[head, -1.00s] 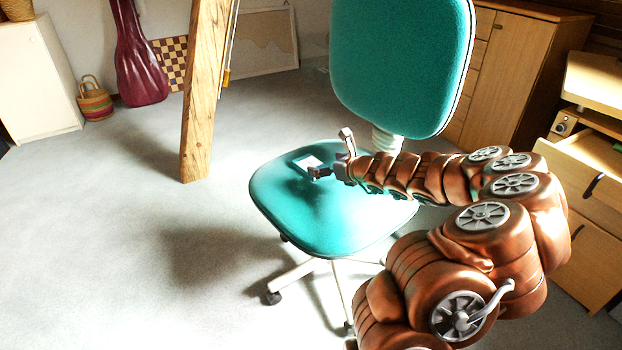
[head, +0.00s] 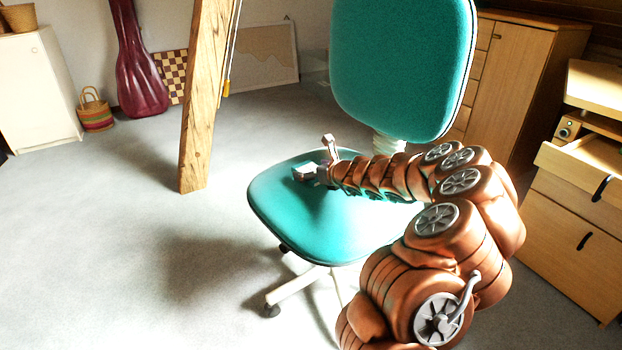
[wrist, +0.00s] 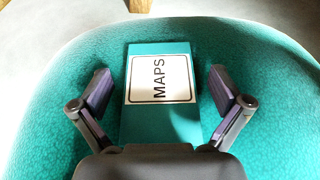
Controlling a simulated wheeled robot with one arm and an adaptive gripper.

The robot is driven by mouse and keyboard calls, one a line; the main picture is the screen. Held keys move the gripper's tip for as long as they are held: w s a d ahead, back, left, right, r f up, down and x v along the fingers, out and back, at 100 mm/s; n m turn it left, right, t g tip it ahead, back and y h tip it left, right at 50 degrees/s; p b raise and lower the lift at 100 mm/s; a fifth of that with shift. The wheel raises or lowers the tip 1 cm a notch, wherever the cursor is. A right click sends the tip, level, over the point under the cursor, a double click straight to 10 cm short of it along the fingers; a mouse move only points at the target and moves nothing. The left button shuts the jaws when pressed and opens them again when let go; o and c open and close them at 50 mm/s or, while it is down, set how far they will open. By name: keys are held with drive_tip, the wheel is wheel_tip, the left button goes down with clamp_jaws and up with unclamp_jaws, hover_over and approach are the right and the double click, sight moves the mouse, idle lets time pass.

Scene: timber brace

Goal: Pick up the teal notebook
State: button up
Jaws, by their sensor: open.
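The teal notebook (wrist: 160,124) lies flat on the teal chair seat (wrist: 270,90) in the wrist view. A white label reading MAPS covers much of its cover. My gripper (wrist: 160,91) is open, with one dark finger pad on either side of the notebook and a visible gap on both sides. Nothing is held. In the head view my gripper (head: 314,158) is over the rear left of the chair seat (head: 310,225).
The teal chair backrest (head: 402,65) rises behind my arm. A wooden beam (head: 203,100) stands left of the chair. Wooden drawers (head: 570,225), one pulled open, stand at the right. The grey floor (head: 110,250) at the left is clear.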

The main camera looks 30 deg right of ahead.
drive_tip(key=shift+w, duration=0.1)
drive_tip(key=c, duration=1.2)
